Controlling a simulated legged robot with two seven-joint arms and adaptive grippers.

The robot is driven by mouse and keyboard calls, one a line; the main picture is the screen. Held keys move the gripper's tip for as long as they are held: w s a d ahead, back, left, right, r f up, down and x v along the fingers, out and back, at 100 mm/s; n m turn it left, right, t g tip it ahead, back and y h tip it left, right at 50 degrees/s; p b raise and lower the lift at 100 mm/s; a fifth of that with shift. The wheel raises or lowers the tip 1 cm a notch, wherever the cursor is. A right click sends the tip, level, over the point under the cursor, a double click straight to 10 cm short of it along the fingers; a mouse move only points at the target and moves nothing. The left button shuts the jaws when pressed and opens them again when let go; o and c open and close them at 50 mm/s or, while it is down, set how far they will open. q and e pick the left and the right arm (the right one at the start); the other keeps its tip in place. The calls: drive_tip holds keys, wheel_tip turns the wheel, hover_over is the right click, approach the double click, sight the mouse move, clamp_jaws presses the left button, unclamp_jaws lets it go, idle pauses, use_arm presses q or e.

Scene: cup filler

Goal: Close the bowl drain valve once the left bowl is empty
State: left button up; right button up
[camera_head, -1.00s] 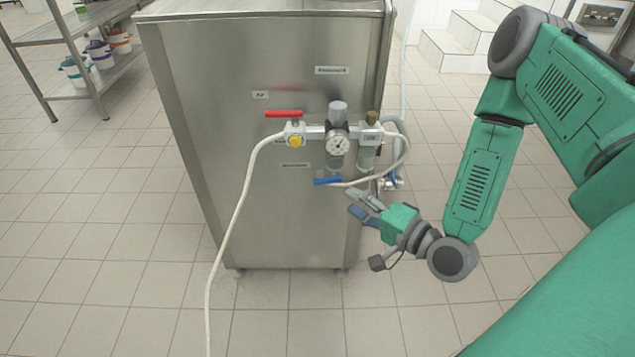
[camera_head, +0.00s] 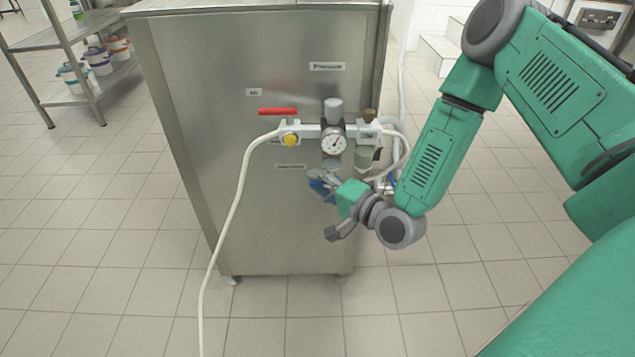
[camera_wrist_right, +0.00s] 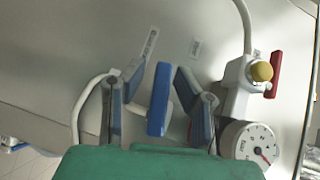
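The blue valve handle (camera_wrist_right: 159,98) shows in the right wrist view, between the two spread fingers of my right gripper (camera_wrist_right: 158,105). A gap shows on both sides of the handle, so the fingers look open and not touching it. In the head view my right gripper (camera_head: 322,183) is at the front of the steel cabinet (camera_head: 250,225), below the gauge, and largely hides the blue handle. I cannot tell from the labels which valve is the bowl drain. The left bowl and my left gripper are not in view.
A red lever (camera_head: 278,111) and a pressure gauge (camera_head: 333,141) sit just above my right gripper. A pale hose (camera_head: 236,200) hangs down the cabinet front. A shelf rack (camera_head: 85,75) with buckets stands at the far left. The tiled floor in front is clear.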

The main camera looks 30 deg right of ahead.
drive_tip(key=shift+d, duration=0.2)
clamp_jaws()
drive_tip(key=shift+a+m+t+b, duration=0.2)
drive_tip(key=shift+m+t+b, duration=0.3)
drive_tip(key=shift+b, duration=0.3)
drive_tip(key=shift+r+y, duration=0.25)
drive_tip(key=shift+y, duration=0.05)
drive_tip(key=shift+o, duration=2)
unclamp_jaws()
drive_tip(key=shift+a, duration=0.1)
